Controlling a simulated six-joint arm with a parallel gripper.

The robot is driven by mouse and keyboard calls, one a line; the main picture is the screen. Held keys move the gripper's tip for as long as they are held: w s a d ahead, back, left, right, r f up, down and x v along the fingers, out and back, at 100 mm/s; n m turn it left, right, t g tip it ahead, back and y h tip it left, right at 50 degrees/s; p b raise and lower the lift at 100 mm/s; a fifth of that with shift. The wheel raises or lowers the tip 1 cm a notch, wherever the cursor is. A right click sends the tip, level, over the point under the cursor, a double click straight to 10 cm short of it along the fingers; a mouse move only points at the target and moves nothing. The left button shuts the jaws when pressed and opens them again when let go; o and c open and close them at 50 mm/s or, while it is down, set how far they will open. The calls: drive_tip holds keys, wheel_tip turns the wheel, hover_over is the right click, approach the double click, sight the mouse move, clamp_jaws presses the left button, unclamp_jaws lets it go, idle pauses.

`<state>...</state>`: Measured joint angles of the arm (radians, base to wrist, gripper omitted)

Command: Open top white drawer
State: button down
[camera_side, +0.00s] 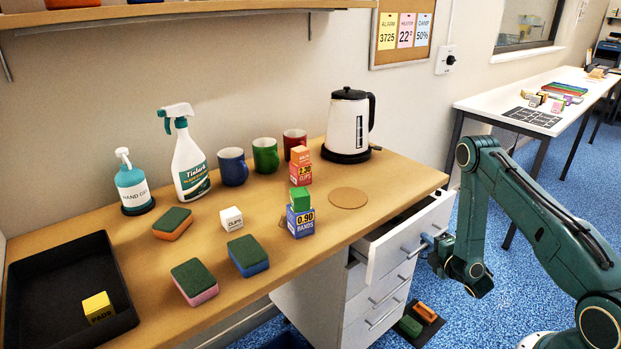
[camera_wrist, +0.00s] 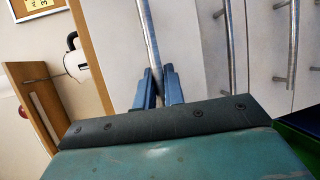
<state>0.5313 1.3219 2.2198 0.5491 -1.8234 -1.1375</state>
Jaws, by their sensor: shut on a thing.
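The top white drawer (camera_side: 408,236) stands pulled out of the cabinet under the wooden worktop, and part of its inside shows behind its front. My gripper (camera_side: 428,241) is at the drawer front from the right side. In the wrist view, the blue fingers of my gripper (camera_wrist: 157,88) are shut around the silver bar handle (camera_wrist: 148,40) of the drawer. The drawer's white front (camera_wrist: 187,45) lies behind the handle there. The contents of the drawer cannot be made out.
Lower drawers with bar handles (camera_side: 384,318) are closed below. The worktop (camera_side: 330,225) holds a kettle (camera_side: 349,122), mugs, sponges, small boxes and a black tray (camera_side: 60,253). A dark mat (camera_side: 425,312) with blocks lies low beside the cabinet. A white table (camera_side: 500,100) stands behind.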

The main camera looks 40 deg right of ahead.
drive_tip(key=shift+s, duration=0.7)
drive_tip(key=c, duration=1.8)
unclamp_jaws()
drive_tip(key=shift+o, duration=0.2)
drive_tip(key=shift+s, duration=0.1)
